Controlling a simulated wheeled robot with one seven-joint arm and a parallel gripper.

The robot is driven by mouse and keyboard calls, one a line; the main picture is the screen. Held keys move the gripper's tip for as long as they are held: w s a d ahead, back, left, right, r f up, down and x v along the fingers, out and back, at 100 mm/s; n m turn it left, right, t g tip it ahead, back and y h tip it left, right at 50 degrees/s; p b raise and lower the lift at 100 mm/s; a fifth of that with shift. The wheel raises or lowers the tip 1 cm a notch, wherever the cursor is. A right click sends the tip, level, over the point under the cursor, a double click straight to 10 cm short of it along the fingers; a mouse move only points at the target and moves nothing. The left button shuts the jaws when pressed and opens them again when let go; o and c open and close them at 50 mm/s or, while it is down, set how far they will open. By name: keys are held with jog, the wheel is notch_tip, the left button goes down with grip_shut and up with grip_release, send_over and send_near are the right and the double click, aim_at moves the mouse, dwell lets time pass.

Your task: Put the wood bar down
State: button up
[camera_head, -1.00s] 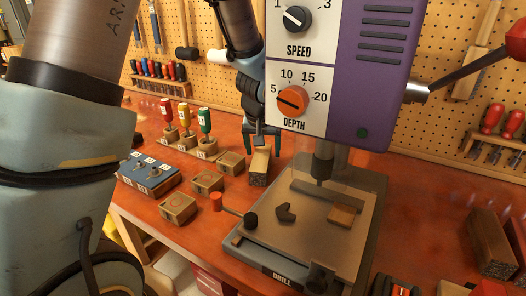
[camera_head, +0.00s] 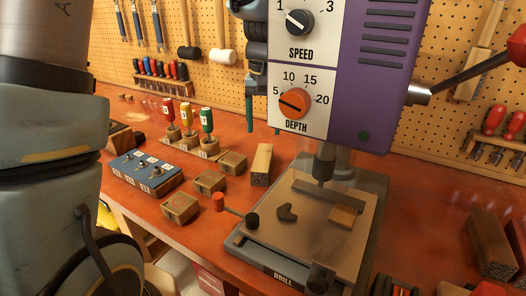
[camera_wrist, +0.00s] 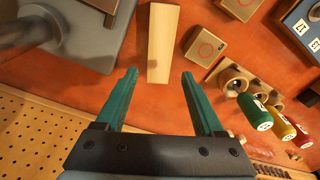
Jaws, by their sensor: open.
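The wood bar (camera_head: 261,164) lies on the red-orange bench between the small wooden blocks and the drill press. It also shows in the wrist view (camera_wrist: 163,42), lying apart from the fingers. In the head view my gripper (camera_head: 263,112) is above and behind the bar, partly hidden by the drill press head.
The drill press base (camera_head: 262,249) stands right of the bar, with a red-knobbed lever (camera_head: 219,203) at its left. Small wooden blocks (camera_head: 209,181), a blue switch box (camera_head: 146,172) and a rack of coloured-handled tools (camera_head: 188,117) are to the left. The pegboard (camera_head: 120,62) is behind.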

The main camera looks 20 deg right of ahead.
aim_at(263, 156)
jog(key=shift+w+g, duration=0.1)
jog(key=shift+g, duration=0.3)
jog(key=shift+d+f, duration=0.1)
jog(key=shift+f, duration=0.25)
notch_tip(263, 156, down, 5)
jog(key=shift+r+p, duration=0.2)
jog(key=shift+p, duration=0.45)
jog(key=shift+s+a+f+p, duration=0.15)
jog(key=shift+f+p, duration=0.4)
jog(key=shift+f, duration=0.85)
jog(key=shift+s+a+f+p, duration=0.1)
jog(key=shift+f+p, duration=0.45)
jog(key=shift+f, duration=0.85)
grip_shut()
